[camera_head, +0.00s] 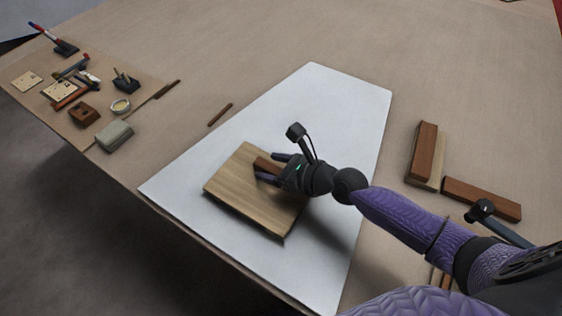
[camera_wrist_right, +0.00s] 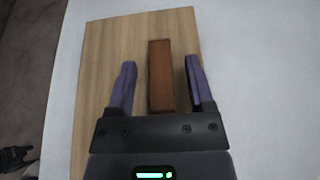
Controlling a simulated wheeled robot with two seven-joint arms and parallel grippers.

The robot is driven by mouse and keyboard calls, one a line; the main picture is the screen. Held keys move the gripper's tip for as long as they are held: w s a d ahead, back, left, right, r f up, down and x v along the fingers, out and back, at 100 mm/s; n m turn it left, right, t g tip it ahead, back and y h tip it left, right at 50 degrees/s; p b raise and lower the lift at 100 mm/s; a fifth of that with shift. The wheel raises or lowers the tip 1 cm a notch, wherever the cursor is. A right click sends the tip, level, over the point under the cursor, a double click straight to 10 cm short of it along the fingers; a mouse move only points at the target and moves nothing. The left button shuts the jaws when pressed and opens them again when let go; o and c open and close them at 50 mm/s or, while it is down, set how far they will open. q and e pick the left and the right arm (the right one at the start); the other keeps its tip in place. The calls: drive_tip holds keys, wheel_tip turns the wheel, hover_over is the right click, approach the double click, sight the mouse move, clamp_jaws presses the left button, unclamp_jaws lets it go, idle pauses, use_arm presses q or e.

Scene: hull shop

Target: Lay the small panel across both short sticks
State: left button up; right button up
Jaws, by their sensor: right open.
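The light wooden panel (camera_head: 240,195) lies on the white sheet (camera_head: 335,95); it also fills the middle of the right wrist view (camera_wrist_right: 100,75). A reddish-brown block (camera_wrist_right: 160,75) rests on the panel. My right gripper (camera_head: 267,167) is open over the panel, with one finger on each side of the block and a gap to each; the fingers also show in the wrist view (camera_wrist_right: 160,85). In the head view its fingers partly hide the block. A short thin brown stick (camera_head: 220,114) lies left of the sheet. I cannot tell which pieces are the two short sticks. My left gripper is not seen.
Two reddish-brown bars (camera_head: 424,150) (camera_head: 480,198) lie at right, the upper one beside a paler strip (camera_head: 438,168). Thin sticks (camera_head: 440,278) show partly under my right arm. Small tools, a grey-green block (camera_head: 114,135) and cards crowd the far-left table. The sheet's upper part is clear.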

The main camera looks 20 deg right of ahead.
drive_tip(key=p+v, duration=0.1)
drive_tip(key=v, duration=0.4)
drive_tip(key=shift+s+d+r, duration=0.2)
drive_tip(key=v, duration=0.1)
drive_tip(key=b+v, duration=0.1)
drive_tip(key=v, duration=0.3)
drive_tip(key=shift+s+d+f, duration=0.2)
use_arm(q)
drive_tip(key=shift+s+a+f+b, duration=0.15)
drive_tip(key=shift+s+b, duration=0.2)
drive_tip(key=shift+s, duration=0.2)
use_arm(e)
drive_tip(key=shift+s+d+r, duration=0.15)
drive_tip(key=shift+s+r, duration=0.15)
drive_tip(key=shift+r, duration=0.2)
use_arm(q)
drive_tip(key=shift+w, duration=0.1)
